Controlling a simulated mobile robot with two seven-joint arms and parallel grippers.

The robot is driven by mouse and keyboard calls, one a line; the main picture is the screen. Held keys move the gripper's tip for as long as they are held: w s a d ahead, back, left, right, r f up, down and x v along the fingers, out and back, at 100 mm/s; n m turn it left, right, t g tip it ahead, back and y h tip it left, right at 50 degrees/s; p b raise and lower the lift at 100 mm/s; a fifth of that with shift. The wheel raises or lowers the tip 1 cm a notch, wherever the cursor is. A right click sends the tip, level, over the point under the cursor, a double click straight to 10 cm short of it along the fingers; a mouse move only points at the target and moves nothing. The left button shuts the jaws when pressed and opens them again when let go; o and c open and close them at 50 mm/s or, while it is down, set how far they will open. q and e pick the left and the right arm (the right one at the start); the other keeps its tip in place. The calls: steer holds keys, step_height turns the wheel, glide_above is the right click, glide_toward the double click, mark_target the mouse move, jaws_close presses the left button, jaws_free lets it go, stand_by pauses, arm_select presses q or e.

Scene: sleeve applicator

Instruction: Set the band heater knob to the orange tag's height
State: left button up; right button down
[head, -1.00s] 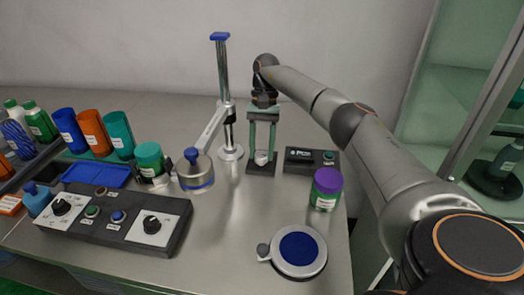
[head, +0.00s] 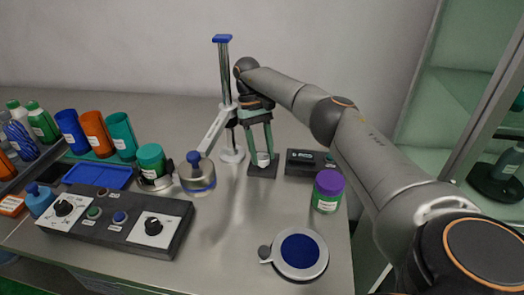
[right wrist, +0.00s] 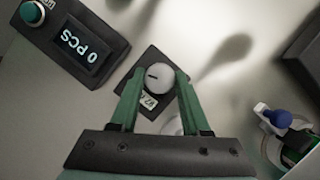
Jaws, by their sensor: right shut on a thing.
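A pale round knob (right wrist: 153,76) with a dark pointer line sits on a small black plate (head: 261,172). A small white label lies beside it on the plate. My right gripper (head: 263,152) reaches down to it; in the right wrist view its green fingers (right wrist: 158,84) stand on both sides of the knob, shut on it. I cannot make out an orange tag for certain. My left gripper is not in view.
A counter box (head: 303,162) reading "0 PCS" stands right of the plate. A silver post (head: 226,80) with an arm and a clear cylinder (head: 197,182) stands left. A purple-lidded jar (head: 328,190) and a blue round pad (head: 299,253) are nearer. The middle foreground is clear.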

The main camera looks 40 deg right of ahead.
mark_target(266, 160)
steer(key=shift+w, duration=0.1)
stand_by(0.3)
steer(key=shift+c, duration=1.9)
jaws_free()
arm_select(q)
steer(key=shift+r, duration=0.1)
arm_select(e)
steer(key=shift+r, duration=0.5)
step_height(266, 160, up, 3)
steer(key=shift+f+p, duration=0.1)
steer(key=shift+p, duration=0.25)
arm_select(q)
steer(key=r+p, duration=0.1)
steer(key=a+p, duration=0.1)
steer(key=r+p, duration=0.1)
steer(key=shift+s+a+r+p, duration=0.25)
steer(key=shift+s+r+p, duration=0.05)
steer(key=shift+p, duration=0.1)
arm_select(e)
steer(key=s+a+r, duration=0.9)
steer(key=s, duration=0.2)
steer(key=shift+r, duration=0.1)
